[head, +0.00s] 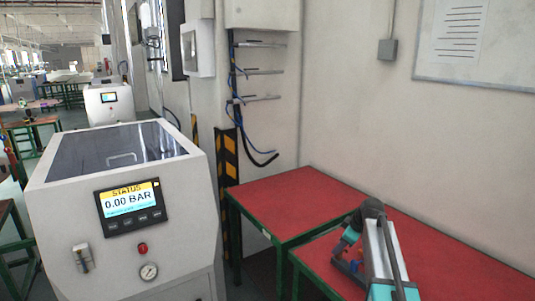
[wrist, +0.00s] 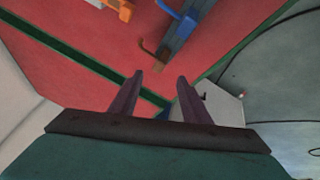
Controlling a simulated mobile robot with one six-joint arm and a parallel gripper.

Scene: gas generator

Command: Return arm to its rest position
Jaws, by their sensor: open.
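My arm's grey link and teal joint stand at the lower right of the head view, over the red tables. My gripper (head: 347,262) hangs low on the left side of that link, small and partly hidden there. In the wrist view my gripper (wrist: 158,76) shows two dark purple fingers spread apart with nothing between them. The fingers point toward the red tabletop (wrist: 60,35) and its green edge.
The white generator (head: 185,240) stands left, its screen (head: 130,207) reading 0.00 BAR. The wrist view shows a blue-and-grey item (wrist: 185,28), an orange item (wrist: 88,3) and a pale grey box (wrist: 222,106).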

